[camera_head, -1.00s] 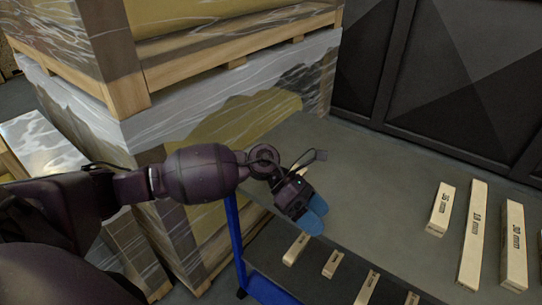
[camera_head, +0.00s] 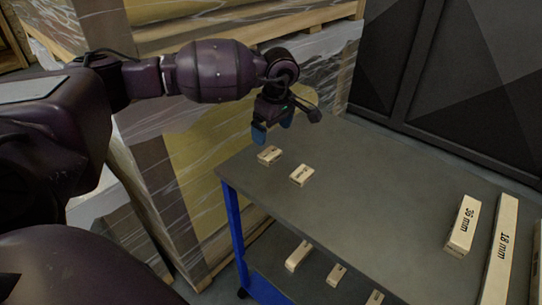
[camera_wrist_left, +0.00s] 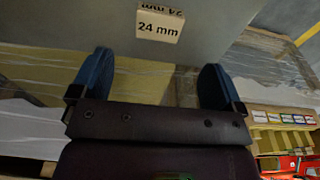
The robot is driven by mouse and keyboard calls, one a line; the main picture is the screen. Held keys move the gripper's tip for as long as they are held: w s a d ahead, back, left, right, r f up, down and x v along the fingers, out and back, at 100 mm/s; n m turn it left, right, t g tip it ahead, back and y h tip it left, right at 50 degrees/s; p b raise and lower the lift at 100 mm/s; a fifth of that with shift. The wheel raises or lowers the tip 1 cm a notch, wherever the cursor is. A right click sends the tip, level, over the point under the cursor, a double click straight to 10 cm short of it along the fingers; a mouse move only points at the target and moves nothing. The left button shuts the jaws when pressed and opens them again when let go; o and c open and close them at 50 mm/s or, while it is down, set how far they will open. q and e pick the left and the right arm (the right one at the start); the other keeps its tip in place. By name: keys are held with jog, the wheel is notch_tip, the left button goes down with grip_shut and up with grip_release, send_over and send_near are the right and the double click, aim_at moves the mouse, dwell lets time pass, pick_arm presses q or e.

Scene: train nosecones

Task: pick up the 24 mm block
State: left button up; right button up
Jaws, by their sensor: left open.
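The 24 mm block (camera_wrist_left: 160,24) shows in the left wrist view, a small pale wooden block with its label readable, on the grey table top ahead of the fingers. In the head view two small wooden blocks lie near the table's left end, one (camera_head: 269,155) close to the edge and one (camera_head: 302,175) further right; their labels are too small to read. My left gripper (camera_head: 273,127) is open and empty, just above and behind the block by the edge. Its blue fingers (camera_wrist_left: 156,75) stand wide apart, with the 24 mm block between their lines, beyond the tips. My right gripper is not in view.
The table top (camera_head: 370,190) is clear in its middle. A 36 mm block (camera_head: 462,226) and an 18 mm block (camera_head: 501,250) lie at the right. A lower shelf holds several blocks. A wrapped pallet stack (camera_head: 190,150) stands beside the table's left end.

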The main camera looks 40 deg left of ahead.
aim_at(270, 153)
pick_arm(q)
jog(key=f, duration=0.5)
jog(key=a+f+b, duration=0.1)
jog(key=f, duration=0.2)
jog(key=shift+w+f, duration=0.1)
jog(key=shift+f, duration=0.2)
jog(key=shift+r, duration=0.1)
jog(key=shift+c, duration=0.2)
jog(key=c, duration=0.9)
